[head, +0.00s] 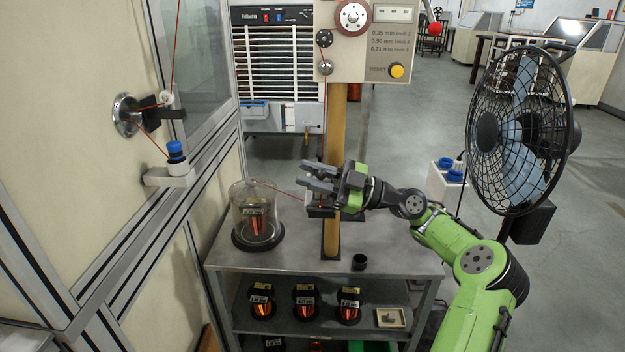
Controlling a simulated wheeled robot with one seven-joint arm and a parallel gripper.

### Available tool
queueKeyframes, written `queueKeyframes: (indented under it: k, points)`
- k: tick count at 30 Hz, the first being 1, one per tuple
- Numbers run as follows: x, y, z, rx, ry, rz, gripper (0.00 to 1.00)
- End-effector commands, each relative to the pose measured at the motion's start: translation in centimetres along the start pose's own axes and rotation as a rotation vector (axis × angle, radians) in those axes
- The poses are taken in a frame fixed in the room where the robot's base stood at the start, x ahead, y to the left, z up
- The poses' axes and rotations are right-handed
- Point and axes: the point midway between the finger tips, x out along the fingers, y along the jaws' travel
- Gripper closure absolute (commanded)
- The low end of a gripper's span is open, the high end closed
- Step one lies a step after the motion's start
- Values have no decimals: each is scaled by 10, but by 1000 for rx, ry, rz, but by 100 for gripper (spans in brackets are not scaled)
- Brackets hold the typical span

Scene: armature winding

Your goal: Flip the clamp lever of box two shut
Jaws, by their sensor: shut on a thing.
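My gripper (305,175) is over the metal table, fingers pointing left, in front of the wooden post. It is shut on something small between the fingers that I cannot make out. A dark block (320,211) shows just below the fingers; I cannot tell whether it touches them. A thin copper-red wire (280,189) runs from the glass jar (238,205) to this spot, and another comes down toward it from the pulley (326,67). I cannot tell which thing is box two. No clamp lever can be made out.
The jar holds a labelled copper coil. Several coils and a small tray (391,317) sit on the shelf below. A caged fan (520,130) stands right of my arm. A wall panel is at left.

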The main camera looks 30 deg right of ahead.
Motion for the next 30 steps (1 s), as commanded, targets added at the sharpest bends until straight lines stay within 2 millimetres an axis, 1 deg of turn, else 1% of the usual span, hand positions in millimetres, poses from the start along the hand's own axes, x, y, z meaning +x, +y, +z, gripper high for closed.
queueKeyframes:
  k: [1, 9, 10, 12, 13, 20, 23, 26, 30]
  points:
    - [0, 4, -4, -18, 3, 10, 100]
    - [0, 4, -4, -18, 2, 11, 100]
    - [0, 5, -4, -17, 2, 11, 71]
    - [0, 4, -3, -14, 2, 10, 61]
    - [0, 4, -3, -13, 2, 10, 58]
    - [0, 2, -2, -7, 1, 7, 58]
    - [-7, 3, -2, -6, 1, 8, 58]
    - [-26, 4, -2, -5, -1, 11, 58]
    - [-66, 5, -3, -7, 2, 15, 58]
